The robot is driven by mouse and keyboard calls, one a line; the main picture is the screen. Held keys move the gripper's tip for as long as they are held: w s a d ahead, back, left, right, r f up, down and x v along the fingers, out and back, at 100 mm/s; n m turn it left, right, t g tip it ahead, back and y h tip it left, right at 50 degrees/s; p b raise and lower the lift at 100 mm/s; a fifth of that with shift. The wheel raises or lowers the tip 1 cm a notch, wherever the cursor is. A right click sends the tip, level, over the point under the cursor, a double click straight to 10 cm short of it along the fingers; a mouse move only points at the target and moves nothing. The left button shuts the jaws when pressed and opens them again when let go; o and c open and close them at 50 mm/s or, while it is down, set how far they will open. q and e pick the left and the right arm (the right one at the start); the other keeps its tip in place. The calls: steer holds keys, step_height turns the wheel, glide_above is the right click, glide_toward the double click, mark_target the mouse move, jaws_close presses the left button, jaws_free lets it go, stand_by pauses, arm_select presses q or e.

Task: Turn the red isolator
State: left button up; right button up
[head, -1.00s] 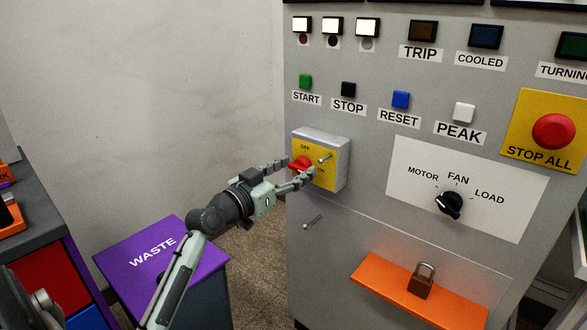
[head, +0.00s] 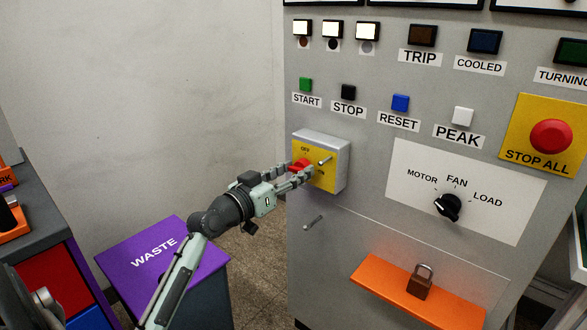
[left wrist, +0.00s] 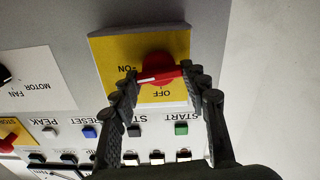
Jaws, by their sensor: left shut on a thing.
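The red isolator (head: 300,164) is a red rotary handle on a yellow plate marked OFF and ON, on a grey box at the left of the panel. In the left wrist view the red handle (left wrist: 160,72) shows between the fingers, its white line lying roughly across from one finger to the other. My left gripper (head: 298,173) is at the isolator, its fingers closed on the handle; the wrist view shows a finger on each side (left wrist: 158,78). The fingers partly hide the plate in the head view. My right gripper is not in view.
A metal pin (head: 325,160) sticks out of the isolator box beside my fingers. A black selector knob (head: 447,206), several push buttons and an orange shelf with a padlock (head: 420,281) are to the right. A purple waste bin (head: 150,250) stands below my arm.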

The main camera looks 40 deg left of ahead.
arm_select(q)
steer(key=n+p, duration=0.2)
steer(key=n, duration=0.3)
steer(key=shift+a, duration=0.1)
steer(key=shift+n, duration=1.6)
steer(key=n, duration=0.2)
steer(key=shift+n, duration=0.4)
steer(key=n, duration=0.5)
steer(key=shift+a+f, duration=0.1)
steer(key=shift+f, duration=0.05)
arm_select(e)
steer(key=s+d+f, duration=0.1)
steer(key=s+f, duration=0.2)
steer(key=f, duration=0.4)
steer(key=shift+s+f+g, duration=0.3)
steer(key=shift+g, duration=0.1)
arm_select(q)
steer(key=shift+n, duration=0.3)
steer(key=o, duration=0.9)
